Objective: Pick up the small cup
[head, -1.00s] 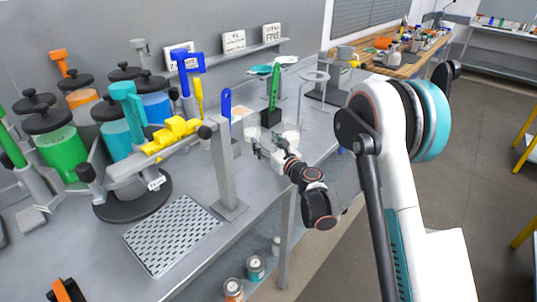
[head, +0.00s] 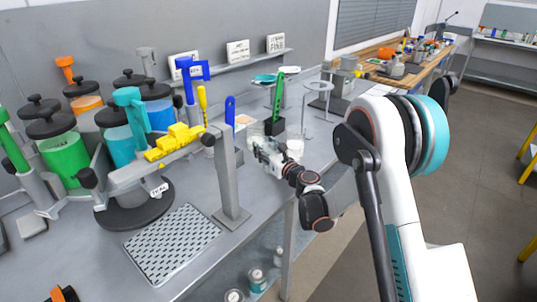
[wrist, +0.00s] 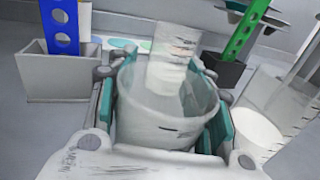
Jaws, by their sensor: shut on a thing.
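The small cup (wrist: 165,118) is translucent with dark marks on its wall. In the wrist view it sits upright between the teal pads of my gripper (wrist: 163,85), which is shut on it. A pale marked cylinder shows at the cup's far side; I cannot tell whether it is inside or behind it. In the head view my gripper (head: 264,151) is over the grey bench near its right edge, and the cup is mostly hidden there by the gripper. I cannot tell whether the cup touches the bench.
A clear beaker with white contents (wrist: 258,128) stands close right of my gripper. A grey holder with a blue strip (wrist: 60,75) is at left, and a black holder with a green strip (head: 274,126) is behind. A grey post (head: 229,180) stands left.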

